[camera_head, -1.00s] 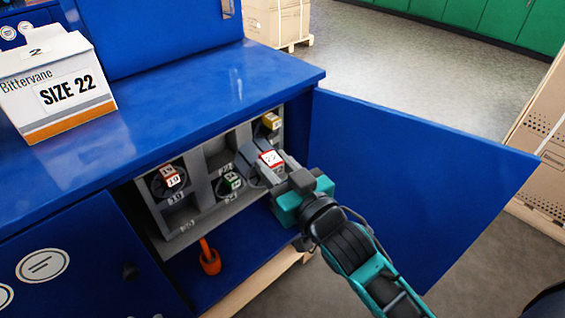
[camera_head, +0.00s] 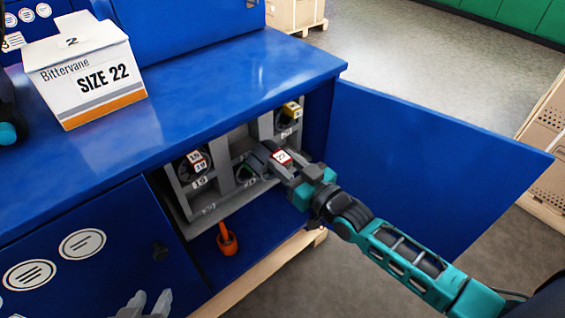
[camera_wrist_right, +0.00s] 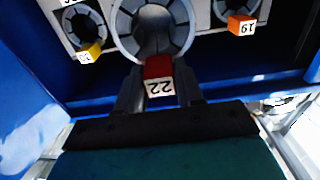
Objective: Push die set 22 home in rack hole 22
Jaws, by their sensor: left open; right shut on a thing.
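Die set 22, with a red tag marked 22 (camera_head: 281,157), is at the front of the grey rack (camera_head: 208,210) inside the blue cabinet. My right gripper (camera_head: 296,170) is shut on it from the right. In the right wrist view the tag of die set 22 (camera_wrist_right: 158,80) sits between the fingers (camera_wrist_right: 158,98). Its round body there looks larger than the neighbouring dies. Rack hole 22 is hidden behind the die, so I cannot tell how deep it sits.
Dies tagged orange-red 19 (camera_head: 197,161) and yellow (camera_head: 291,109) sit in the rack. The open door (camera_head: 420,160) bounds the right. A SIZE 22 box (camera_head: 85,75) stands on the cabinet top.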

